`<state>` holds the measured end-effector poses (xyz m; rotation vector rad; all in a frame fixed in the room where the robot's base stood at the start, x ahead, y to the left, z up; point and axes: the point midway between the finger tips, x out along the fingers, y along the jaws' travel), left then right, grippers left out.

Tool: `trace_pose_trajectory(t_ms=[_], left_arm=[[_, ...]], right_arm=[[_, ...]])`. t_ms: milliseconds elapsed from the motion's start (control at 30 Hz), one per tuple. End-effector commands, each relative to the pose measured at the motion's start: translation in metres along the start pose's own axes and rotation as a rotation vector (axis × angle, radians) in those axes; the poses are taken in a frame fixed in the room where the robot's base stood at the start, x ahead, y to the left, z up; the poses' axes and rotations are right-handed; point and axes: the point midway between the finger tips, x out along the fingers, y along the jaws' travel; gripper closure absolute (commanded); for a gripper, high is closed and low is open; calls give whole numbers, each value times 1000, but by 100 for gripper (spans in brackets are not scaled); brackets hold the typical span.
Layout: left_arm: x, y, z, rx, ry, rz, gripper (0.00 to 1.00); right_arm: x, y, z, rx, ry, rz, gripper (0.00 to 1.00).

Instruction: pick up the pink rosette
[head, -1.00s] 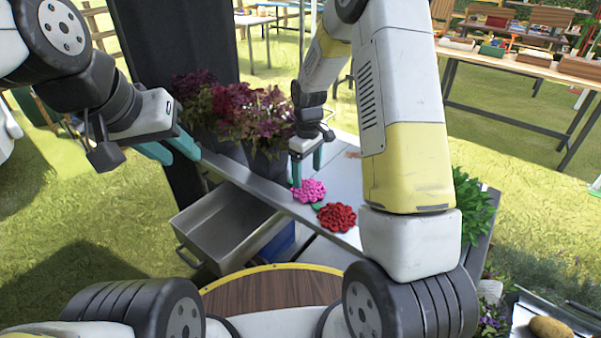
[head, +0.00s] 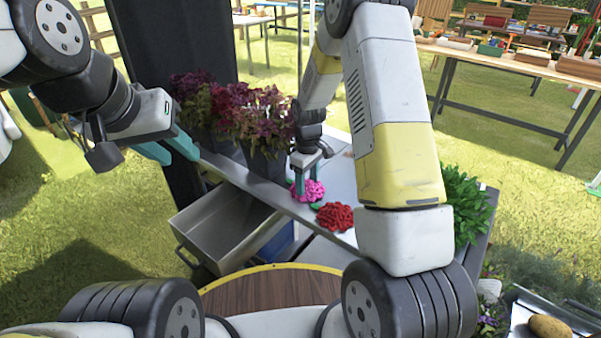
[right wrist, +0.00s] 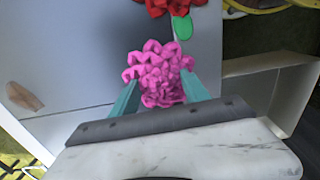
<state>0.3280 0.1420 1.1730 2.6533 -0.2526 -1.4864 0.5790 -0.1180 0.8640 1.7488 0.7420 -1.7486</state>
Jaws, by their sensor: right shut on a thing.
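The pink rosette (head: 312,190) is at the table's left edge in the head view. My right gripper (head: 307,188) points down at it, with teal fingers on both sides. In the right wrist view the pink rosette (right wrist: 160,75) sits between the two fingers of my right gripper (right wrist: 165,95), which is shut on it. I cannot tell whether it is clear of the tabletop. My left gripper (head: 167,150) is empty in the air at the left, its teal fingers seen side-on with the gap unclear.
A red rosette (head: 336,216) with a green leaf lies close by on the grey table (head: 300,212); it also shows in the right wrist view (right wrist: 170,5). A metal drawer (head: 222,232) stands open below the edge. Potted purple flowers (head: 258,118) stand behind.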

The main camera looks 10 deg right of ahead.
Motion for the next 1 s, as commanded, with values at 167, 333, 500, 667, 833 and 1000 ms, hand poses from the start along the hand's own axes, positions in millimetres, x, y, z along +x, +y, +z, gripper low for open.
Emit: trace_pose_trajectory(t_ms=[167, 333, 500, 667, 833, 1000], left_arm=[[0, 0, 0, 0, 0, 0, 64], [0, 0, 0, 0, 0, 0, 64], [0, 0, 0, 0, 0, 0, 64], [0, 0, 0, 0, 0, 0, 64], [0, 0, 0, 0, 0, 0, 64], [0, 0, 0, 0, 0, 0, 64]], right_arm=[[0, 0, 0, 0, 0, 0, 84], [-7, 0, 0, 0, 1, 1, 84], [-25, 1, 0, 0, 2, 2, 84], [-38, -15, 11, -2, -2, -1, 84], [-42, -48, 36, -2, 0, -1, 84], [-46, -83, 61, -2, 0, -1, 84]])
